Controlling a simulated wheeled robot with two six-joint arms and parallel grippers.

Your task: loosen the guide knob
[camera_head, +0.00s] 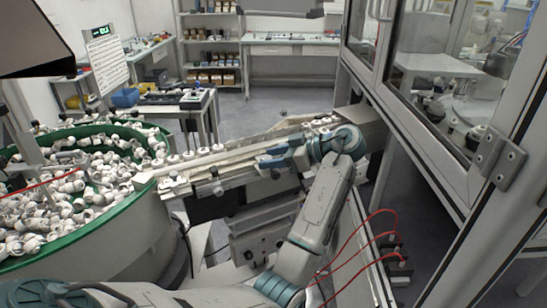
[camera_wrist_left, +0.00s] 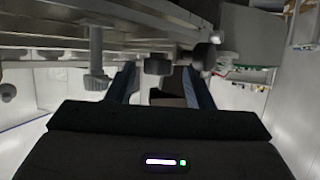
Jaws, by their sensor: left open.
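My left gripper (camera_head: 268,158) reaches in from the right end of the rail and points left, beside the guide rail (camera_head: 225,163). In the left wrist view its two blue-lined fingers (camera_wrist_left: 158,80) are apart. A dark round knob (camera_wrist_left: 158,64) shows between the fingertips, under the rail structure, and I see no finger closed on it. I cannot tell from the picture which is the guide knob. My right gripper is not in view.
A green-rimmed bowl (camera_head: 110,220) full of white caps stands at the left. The rail runs from it to the right, with white caps (camera_head: 173,159) on it. A glass-walled cabinet (camera_head: 440,90) borders the right side. Red cables (camera_head: 362,245) hang low at the right.

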